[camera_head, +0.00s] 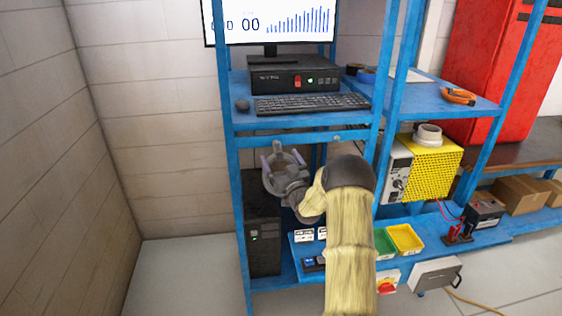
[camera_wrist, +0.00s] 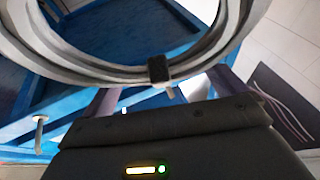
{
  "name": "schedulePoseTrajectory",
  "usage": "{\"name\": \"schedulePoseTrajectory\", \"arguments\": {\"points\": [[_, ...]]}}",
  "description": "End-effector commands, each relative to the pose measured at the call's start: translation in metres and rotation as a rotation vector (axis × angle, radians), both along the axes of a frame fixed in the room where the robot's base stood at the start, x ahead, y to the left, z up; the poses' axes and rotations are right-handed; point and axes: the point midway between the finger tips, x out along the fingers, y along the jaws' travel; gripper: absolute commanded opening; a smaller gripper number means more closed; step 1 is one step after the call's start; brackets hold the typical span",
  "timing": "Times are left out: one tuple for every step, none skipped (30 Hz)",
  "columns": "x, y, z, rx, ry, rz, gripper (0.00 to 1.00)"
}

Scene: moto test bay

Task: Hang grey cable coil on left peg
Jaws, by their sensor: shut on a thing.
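My gripper (camera_head: 282,160) is below the keyboard shelf's front beam, its two purple-grey fingers pointing up and away. It is shut on the grey cable coil (camera_head: 284,183), which shows only partly in the head view. In the wrist view the coil (camera_wrist: 105,68) is a large ring across the top, with a black tie (camera_wrist: 159,69) between the fingers. A pale peg with a round head (camera_wrist: 40,132) stands out at the left of the wrist view, apart from the coil. Another pale peg tip (camera_wrist: 170,93) shows just below the tie. I cannot tell whether the coil touches it.
The blue rack holds a keyboard (camera_head: 311,103) and a black box (camera_head: 292,76) above my gripper. A black computer tower (camera_head: 263,235) stands below. A pale ring (camera_head: 428,135) sits on the yellow unit (camera_head: 432,164). Floor at left is clear.

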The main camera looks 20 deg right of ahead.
Motion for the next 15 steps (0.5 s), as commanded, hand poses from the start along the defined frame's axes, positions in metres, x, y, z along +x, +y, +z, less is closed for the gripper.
{"name": "schedulePoseTrajectory", "arguments": {"points": [[0.0,0.0,0.0011,0.0,-0.002,0.0,0.64],[0.0,0.0,0.0011,0.0,-0.002,0.0,0.64],[0.0001,0.0,0.001,0.0,-0.002,0.0,0.64],[0.0001,0.0,0.001,0.0,-0.002,0.0,0.64],[0.0001,0.0001,0.001,0.0,-0.002,0.0,0.64],[0.0,0.0,0.0009,0.0,-0.002,0.0,1.0],[0.0,0.0,0.0009,0.0,-0.002,0.0,1.0],[0.0,0.0,0.0009,0.0,-0.002,0.0,1.0],[0.0001,0.0,0.0008,0.0,-0.002,0.0,1.0],[0.0,0.0,0.0007,0.0,-0.002,0.0,1.0],[0.0,0.0,0.0006,0.0,-0.002,0.0,1.0],[-0.0001,0.0,-0.0008,0.0,0.001,0.0,1.0],[-0.0003,0.0,-0.001,0.0,0.001,0.0,1.0],[-0.0007,-0.0001,-0.0012,0.0,0.001,0.0,1.0],[-0.0017,-0.0001,-0.0018,0.0,0.002,0.0,1.0]]}}
